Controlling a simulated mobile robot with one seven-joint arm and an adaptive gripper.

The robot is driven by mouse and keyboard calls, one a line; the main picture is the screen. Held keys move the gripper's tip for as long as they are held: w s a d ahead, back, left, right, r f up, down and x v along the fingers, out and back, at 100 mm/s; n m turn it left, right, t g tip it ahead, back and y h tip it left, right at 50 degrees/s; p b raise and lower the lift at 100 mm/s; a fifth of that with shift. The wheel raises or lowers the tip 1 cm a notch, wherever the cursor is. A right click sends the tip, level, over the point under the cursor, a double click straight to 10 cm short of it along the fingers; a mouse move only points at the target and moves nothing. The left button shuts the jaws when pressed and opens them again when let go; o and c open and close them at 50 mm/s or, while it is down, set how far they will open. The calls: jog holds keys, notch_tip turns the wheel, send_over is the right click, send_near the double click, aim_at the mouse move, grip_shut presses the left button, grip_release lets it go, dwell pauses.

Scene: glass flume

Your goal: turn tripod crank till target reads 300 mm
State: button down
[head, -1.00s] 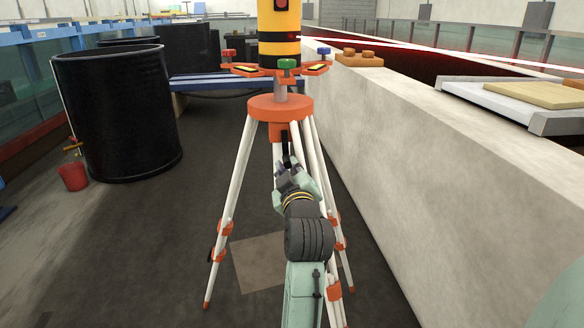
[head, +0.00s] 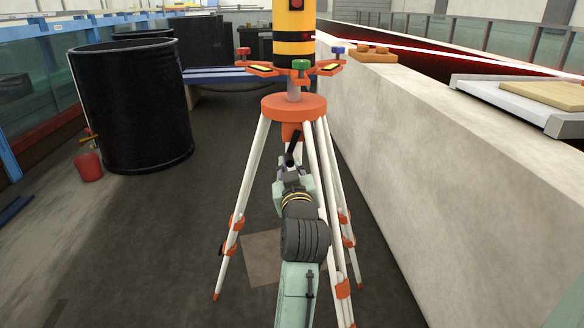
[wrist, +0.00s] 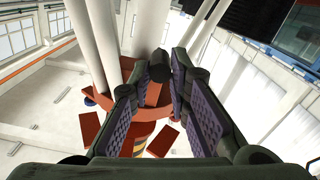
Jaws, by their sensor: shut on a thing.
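The tripod has an orange head (head: 294,107) and white legs with orange clamps. It carries a yellow and black laser instrument (head: 294,22), whose top is cut off. The black crank (head: 295,141) hangs below the head and slants down to my gripper (head: 290,163). In the wrist view, my gripper's padded fingers (wrist: 160,88) are closed in on the crank's dark round grip (wrist: 160,66), which sits between the fingertips. Much of the crank is hidden in the head view. A red beam (head: 420,48) runs right from the instrument. I cannot make out a target reading.
A pale concrete wall (head: 440,185) runs close along the right. A large black tank (head: 130,108) and a small red bucket (head: 88,167) stand on the left. A tripod leg (head: 334,220) passes close beside my arm. The floor left of the tripod is clear.

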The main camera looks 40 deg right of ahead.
jog(key=c, duration=1.5)
grip_release()
jog(key=v, duration=0.7)
jog(key=shift+s+a, duration=0.15)
jog(key=shift+s, duration=0.1)
